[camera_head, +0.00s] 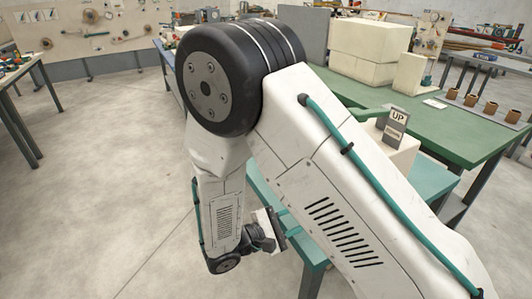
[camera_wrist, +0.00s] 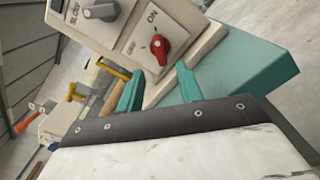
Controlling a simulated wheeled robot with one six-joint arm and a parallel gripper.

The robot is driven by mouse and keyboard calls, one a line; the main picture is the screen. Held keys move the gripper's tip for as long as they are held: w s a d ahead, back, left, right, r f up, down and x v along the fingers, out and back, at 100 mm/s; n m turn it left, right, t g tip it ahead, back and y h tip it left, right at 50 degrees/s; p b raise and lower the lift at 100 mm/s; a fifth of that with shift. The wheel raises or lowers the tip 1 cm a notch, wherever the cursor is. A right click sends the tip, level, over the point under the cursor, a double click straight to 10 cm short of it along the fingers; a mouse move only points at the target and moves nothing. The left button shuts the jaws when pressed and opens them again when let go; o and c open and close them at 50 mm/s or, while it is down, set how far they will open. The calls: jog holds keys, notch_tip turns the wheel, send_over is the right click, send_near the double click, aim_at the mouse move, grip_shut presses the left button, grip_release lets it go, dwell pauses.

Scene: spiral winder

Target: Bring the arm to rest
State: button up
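My gripper (camera_head: 287,222) hangs low at the end of my folded arm, beside the edge of the teal bench (camera_head: 432,180) in the head view. In the wrist view, its two teal fingers (camera_wrist: 159,87) stand apart with nothing held between them. Beyond the fingers is a pale control panel (camera_wrist: 128,52) with a red knob (camera_wrist: 159,48) marked ON and a grey knob (camera_wrist: 101,10) marked SLOW. I cannot tell whether the fingertips touch the panel. My arm hides much of the bench in the head view.
Another table (camera_head: 18,75) stands at far left. The floor (camera_head: 100,180) at left is clear.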

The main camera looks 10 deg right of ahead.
jog(key=s, duration=0.1)
jog(key=s+g, duration=0.1)
jog(key=s+d+f+g, duration=0.1)
jog(key=shift+s+d+y, duration=0.1)
jog(key=shift+y, duration=0.2)
jog(key=shift+s+d+r+g, duration=0.35)
jog(key=shift+s+r+g, duration=0.1)
jog(key=shift+s+g, duration=0.4)
jog(key=s+d+r+m+y, duration=0.4)
jog(key=s+r+m+y, duration=0.2)
jog(key=r, duration=0.5)
jog(key=s+d+r+m+y, duration=0.4)
jog(key=s+r+m+y, duration=0.3)
jog(key=r+y, duration=0.3)
notch_tip(320, 180, up, 2)
jog(key=shift+s+d+y, duration=0.3)
jog(key=shift+s+d, duration=0.05)
jog(key=shift+s, duration=0.55)
